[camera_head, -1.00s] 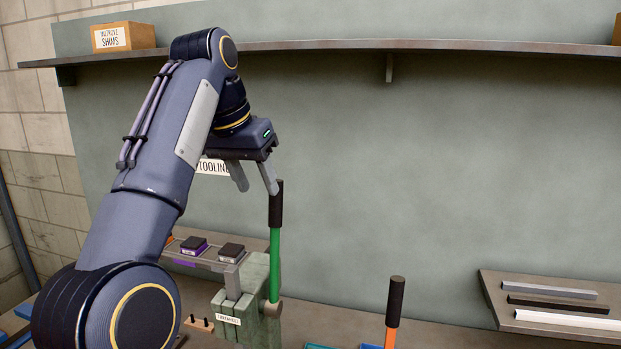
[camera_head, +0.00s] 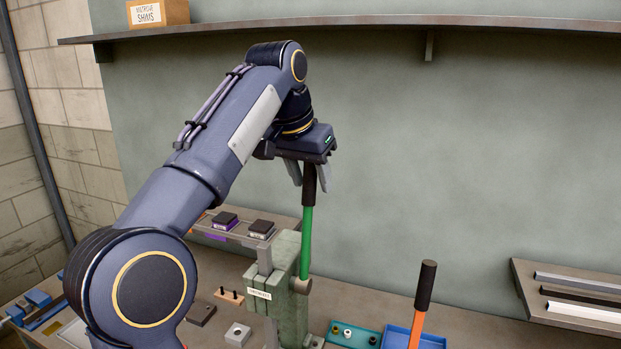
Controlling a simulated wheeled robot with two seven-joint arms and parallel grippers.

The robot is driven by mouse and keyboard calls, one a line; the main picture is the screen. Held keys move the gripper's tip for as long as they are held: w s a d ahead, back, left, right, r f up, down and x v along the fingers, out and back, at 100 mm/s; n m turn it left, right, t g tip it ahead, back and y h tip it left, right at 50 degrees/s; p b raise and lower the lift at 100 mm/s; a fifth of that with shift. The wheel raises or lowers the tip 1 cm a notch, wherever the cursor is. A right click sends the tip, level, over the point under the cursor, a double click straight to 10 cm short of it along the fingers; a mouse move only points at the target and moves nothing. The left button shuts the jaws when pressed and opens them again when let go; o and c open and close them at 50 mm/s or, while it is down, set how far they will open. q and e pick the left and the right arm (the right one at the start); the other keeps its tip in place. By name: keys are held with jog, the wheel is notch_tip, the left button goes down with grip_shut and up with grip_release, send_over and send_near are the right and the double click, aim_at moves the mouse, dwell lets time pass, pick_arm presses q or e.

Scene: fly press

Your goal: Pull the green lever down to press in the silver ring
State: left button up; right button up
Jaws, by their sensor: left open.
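The green lever (camera_head: 307,240) stands upright on the green press (camera_head: 290,300) and has a black grip (camera_head: 309,190) at its top. My left gripper (camera_head: 309,178) is above the press, pointing down and open. Its two fingers appear on either side of the top of the black grip; contact cannot be told. I cannot pick out the silver ring for certain. Small ring-like parts lie in a teal tray (camera_head: 340,342) at the bottom. My right gripper is not in view.
An orange lever with a black grip (camera_head: 425,285) stands to the right by a blue tray (camera_head: 398,336). A grey block with a hole (camera_head: 238,334) lies left of the press. A rack with bars (camera_head: 540,300) is at right. A shelf (camera_head: 380,22) runs along the wall above.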

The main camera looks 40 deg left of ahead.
pick_arm(q)
jog(key=shift+w+f, duration=0.1)
jog(key=shift+f, duration=0.15)
grip_shut()
dwell(0.3)
